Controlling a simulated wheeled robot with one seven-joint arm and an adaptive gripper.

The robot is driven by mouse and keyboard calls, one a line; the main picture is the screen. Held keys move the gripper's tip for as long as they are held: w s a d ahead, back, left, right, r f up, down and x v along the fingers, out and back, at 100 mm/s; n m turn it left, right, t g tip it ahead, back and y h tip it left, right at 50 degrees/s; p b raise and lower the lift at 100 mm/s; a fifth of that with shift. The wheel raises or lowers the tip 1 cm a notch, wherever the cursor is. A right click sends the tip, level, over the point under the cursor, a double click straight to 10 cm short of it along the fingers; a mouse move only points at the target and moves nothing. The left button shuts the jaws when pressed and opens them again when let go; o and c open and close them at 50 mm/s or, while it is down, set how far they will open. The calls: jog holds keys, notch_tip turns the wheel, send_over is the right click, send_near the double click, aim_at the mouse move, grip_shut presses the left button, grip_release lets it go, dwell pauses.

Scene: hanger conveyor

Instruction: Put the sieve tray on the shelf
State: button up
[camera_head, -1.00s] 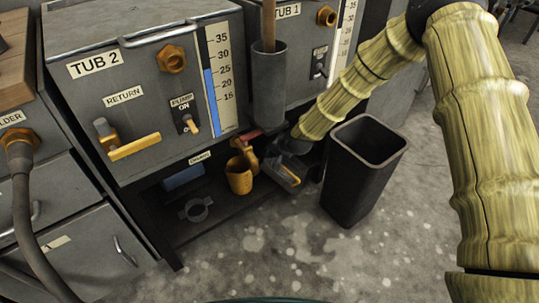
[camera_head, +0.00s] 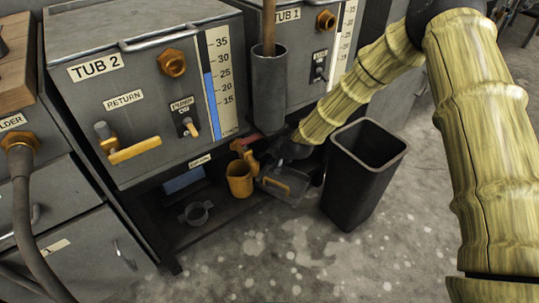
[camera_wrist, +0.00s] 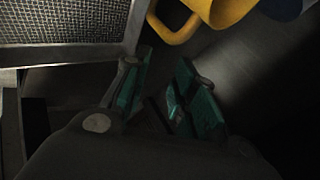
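The sieve tray (camera_head: 288,186) is a grey, shallow tray on the low shelf (camera_head: 222,222) under the tubs, right of a yellow mug (camera_head: 239,181). It looks nearly flat in the head view. In the wrist view its mesh and pale metal rim (camera_wrist: 70,53) fill the upper left. My gripper (camera_wrist: 165,75) shows two teal-padded fingers spread apart with nothing between them. The tray's rim is beside the left finger; whether they touch is unclear. In the head view my gripper is mostly hidden behind my arm's end, just above the tray.
A black bin (camera_head: 366,172) stands close to the right of my gripper. A grey ring-shaped part (camera_head: 196,213) and a blue object (camera_head: 184,180) are on the shelf's left. A grey cylinder holder (camera_head: 269,88) hangs above. The floor in front is clear.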

jog(key=shift+r, duration=0.1)
jog(key=p+v, duration=0.5)
jog(key=v, duration=0.7)
jog(key=s+d+f+n+g+h, duration=0.15)
jog(key=s+d+f, duration=0.25)
jog(key=s+f, duration=0.5)
jog(key=s+d+f+n+g+h, duration=0.1)
jog(key=s+d+f+g, duration=0.15)
jog(key=s+f, duration=0.65)
jog(key=s+d+f+n+g+h, duration=0.1)
jog(key=s+d, duration=0.3)
jog(key=s, duration=0.5)
jog(key=s+d+f+n+g+h, duration=0.1)
jog(key=s+d, duration=0.3)
jog(key=s, duration=0.5)
jog(key=s+d+n+g+h, duration=0.1)
jog(key=s+d, duration=0.3)
jog(key=s, duration=0.6)
notch_tip(320, 180, up, 36)
jog(key=w+p, duration=0.1)
jog(key=p, duration=3.4)
jog(key=shift+a, duration=0.25)
jog(key=shift+f+y, duration=0.15)
jog(key=shift+y, duration=0.1)
